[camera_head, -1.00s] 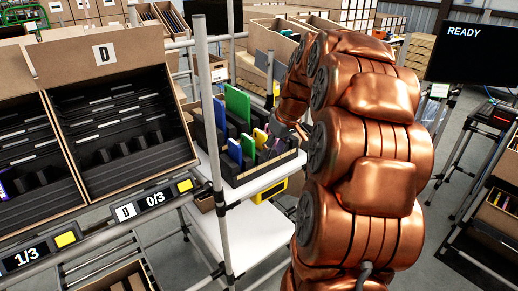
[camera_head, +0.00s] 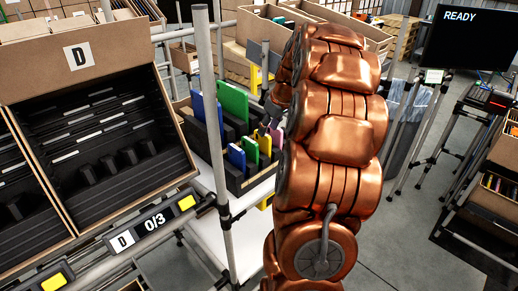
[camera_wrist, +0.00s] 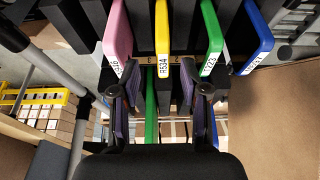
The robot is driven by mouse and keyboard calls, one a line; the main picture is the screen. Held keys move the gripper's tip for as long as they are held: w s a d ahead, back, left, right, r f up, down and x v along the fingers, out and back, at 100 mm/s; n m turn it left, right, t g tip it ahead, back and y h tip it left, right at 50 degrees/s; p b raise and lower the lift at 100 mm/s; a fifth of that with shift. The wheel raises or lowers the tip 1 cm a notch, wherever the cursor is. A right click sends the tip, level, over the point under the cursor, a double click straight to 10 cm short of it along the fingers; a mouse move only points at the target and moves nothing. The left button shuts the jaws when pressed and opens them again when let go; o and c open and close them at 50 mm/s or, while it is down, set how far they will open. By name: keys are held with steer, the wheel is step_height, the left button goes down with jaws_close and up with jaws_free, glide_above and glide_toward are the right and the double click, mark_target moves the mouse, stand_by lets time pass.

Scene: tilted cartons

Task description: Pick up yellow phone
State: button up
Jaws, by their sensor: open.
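The yellow phone (camera_wrist: 162,38) stands on edge in a black slotted rack, with a label reading R534 at its near end. It also shows, small and partly covered, in the head view (camera_head: 265,143). A pink phone (camera_wrist: 117,32) is to its left in the wrist view, and a green phone (camera_wrist: 212,36) and a blue phone (camera_wrist: 259,34) are to its right. My gripper (camera_wrist: 160,92) is open, its two fingers apart and empty. The yellow phone lies ahead of the gap between them, roughly centred.

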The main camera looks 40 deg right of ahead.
mark_target(262, 151)
steer(key=shift+a+p+x, duration=0.2)
steer(key=shift+p+x, duration=1.05)
steer(key=shift+x, duration=1.7)
jaws_close()
